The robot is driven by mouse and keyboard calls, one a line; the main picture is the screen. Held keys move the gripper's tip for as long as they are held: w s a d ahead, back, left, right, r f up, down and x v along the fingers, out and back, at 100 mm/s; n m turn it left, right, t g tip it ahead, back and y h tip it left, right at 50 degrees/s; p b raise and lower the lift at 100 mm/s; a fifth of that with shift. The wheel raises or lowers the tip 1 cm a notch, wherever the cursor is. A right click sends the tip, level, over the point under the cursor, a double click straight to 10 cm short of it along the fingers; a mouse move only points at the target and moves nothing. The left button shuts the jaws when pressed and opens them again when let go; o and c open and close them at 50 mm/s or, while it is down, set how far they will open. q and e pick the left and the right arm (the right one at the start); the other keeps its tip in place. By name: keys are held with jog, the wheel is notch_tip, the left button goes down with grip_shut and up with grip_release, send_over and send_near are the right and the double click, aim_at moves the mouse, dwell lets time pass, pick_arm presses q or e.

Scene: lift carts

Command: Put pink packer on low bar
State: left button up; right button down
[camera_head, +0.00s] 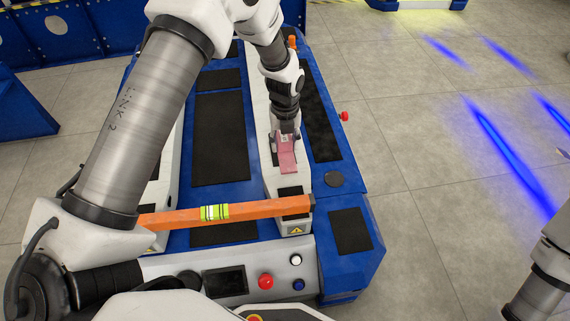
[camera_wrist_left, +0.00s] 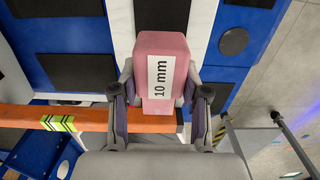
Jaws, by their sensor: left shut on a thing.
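The pink packer (camera_head: 288,160) is a small flat block. In the left wrist view the pink packer (camera_wrist_left: 162,55) faces the camera with a white "10 mm" label. My left gripper (camera_head: 286,138) is shut on it, with one finger on each side. It is over the right-hand white bar (camera_head: 272,190) of the blue cart. I cannot tell whether the packer touches the bar. An orange spirit level (camera_head: 265,209) lies across the two white bars, nearer to me than the packer. The left-hand bar is mostly hidden by my arm. My right gripper is out of view.
The blue cart (camera_head: 355,265) has black pads and a front panel with a red button (camera_head: 266,281). A red knob (camera_head: 345,116) sticks out on its right side. Blue structures (camera_head: 75,30) stand at the back left.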

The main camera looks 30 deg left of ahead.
aim_at(285, 139)
pick_arm(q)
notch_tip(285, 139, down, 6)
jog(key=shift+r+b, duration=0.2)
jog(key=shift+b, duration=0.65)
jog(key=shift+r, duration=0.1)
jog(key=o, duration=1.2)
notch_tip(285, 139, up, 11)
jog(key=p, duration=0.5)
jog(key=shift+r, duration=0.5)
